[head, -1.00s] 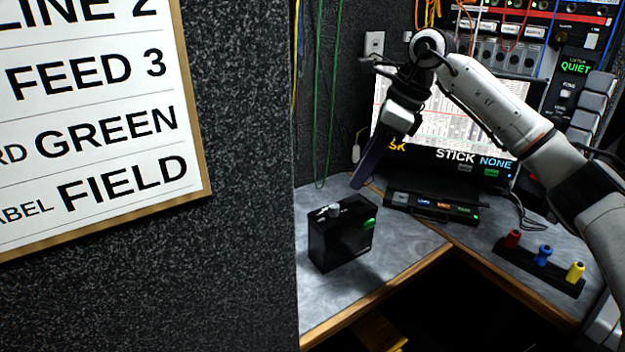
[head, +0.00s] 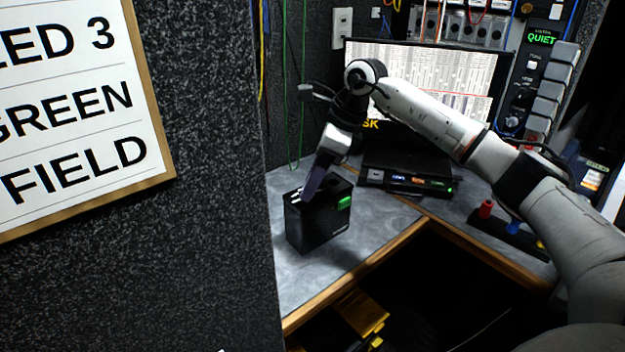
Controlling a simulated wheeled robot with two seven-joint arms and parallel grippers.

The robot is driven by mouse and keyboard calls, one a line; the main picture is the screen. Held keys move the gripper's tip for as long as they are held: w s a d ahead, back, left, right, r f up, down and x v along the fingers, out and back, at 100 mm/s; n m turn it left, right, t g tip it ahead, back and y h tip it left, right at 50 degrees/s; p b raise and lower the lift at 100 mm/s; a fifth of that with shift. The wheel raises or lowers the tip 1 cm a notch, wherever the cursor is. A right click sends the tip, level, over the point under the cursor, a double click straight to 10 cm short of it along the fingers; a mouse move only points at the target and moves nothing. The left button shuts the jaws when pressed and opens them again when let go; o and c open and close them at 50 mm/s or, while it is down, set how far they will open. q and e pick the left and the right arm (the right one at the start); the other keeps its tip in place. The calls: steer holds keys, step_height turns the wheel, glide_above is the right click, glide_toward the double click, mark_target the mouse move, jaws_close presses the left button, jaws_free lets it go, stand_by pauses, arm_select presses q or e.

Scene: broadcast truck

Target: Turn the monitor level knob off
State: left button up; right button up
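A black box (head: 318,228) with a lit green patch (head: 344,203) stands on the grey desk. In the earlier frame a small pale knob shows on its top; pale bits (head: 296,197) of that area still show at the left of the top. My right gripper (head: 309,193) points down with its dark purple finger at the box top, right beside or on the knob. The finger hides most of the knob, so I cannot tell contact, the knob's setting, or whether the gripper is open. My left gripper is out of view.
A grey wall panel with a sign (head: 75,110) fills the left. A monitor (head: 470,75) and a black button unit (head: 405,182) stand behind. A rack panel (head: 518,100) with a knob is at right. A strip with coloured pegs (head: 510,232) lies on the right desk.

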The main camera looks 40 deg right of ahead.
jaws_close()
steer(key=shift+r+p, duration=0.2)
steer(key=shift+p, duration=0.2)
steer(key=shift+f+n, duration=0.2)
steer(key=shift+n, duration=0.2)
jaws_free()
steer(key=shift+r, duration=0.1)
steer(key=v, duration=1)
steer(key=shift+p, duration=0.45)
steer(key=shift+d+r, duration=0.1)
